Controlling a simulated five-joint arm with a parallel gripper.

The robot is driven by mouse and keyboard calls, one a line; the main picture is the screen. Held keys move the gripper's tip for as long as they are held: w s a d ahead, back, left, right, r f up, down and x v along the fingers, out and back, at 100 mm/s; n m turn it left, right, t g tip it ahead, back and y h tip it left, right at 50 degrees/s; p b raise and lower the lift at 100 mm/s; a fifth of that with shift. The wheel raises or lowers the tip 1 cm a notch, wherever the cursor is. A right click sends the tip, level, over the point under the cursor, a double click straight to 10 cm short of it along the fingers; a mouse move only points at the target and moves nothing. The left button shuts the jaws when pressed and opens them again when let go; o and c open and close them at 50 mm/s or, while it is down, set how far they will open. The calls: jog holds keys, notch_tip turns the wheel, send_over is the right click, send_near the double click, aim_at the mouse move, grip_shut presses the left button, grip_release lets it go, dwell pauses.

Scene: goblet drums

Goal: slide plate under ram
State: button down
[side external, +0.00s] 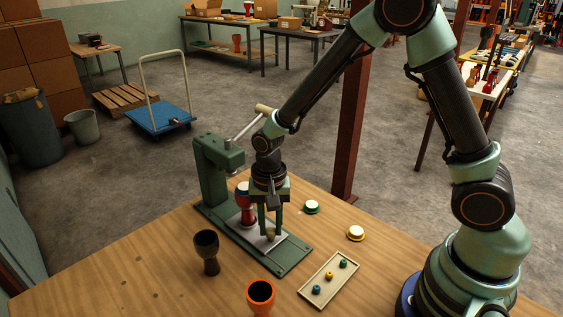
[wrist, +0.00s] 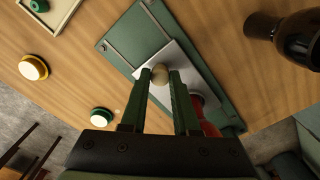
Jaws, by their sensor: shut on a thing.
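A grey sliding plate (side external: 262,249) lies on the green base of the press (side external: 216,165); it also shows in the wrist view (wrist: 186,62). A round tan knob (side external: 270,235) is at the plate's near end, and shows between my fingertips in the wrist view (wrist: 160,74). My gripper (side external: 270,229) points down, shut on the knob. A red goblet drum with a blue upper part (side external: 246,215) stands upright on the plate, close to the press column; its red part shows beside my finger in the wrist view (wrist: 207,122).
A dark goblet (side external: 207,251) and an orange-rimmed goblet (side external: 261,294) stand in front of the press. A tray (side external: 313,298) with small coloured pieces lies to the right. Green-rimmed (side external: 312,207) and yellow-rimmed (side external: 355,233) white discs sit behind it. Bare wood lies between.

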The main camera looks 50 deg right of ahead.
jog(key=shift+w, duration=0.15)
jog(key=c, duration=0.7)
grip_release()
jog(key=shift+o, duration=0.2)
jog(key=shift+r, duration=0.1)
notch_tip(320, 180, up, 12)
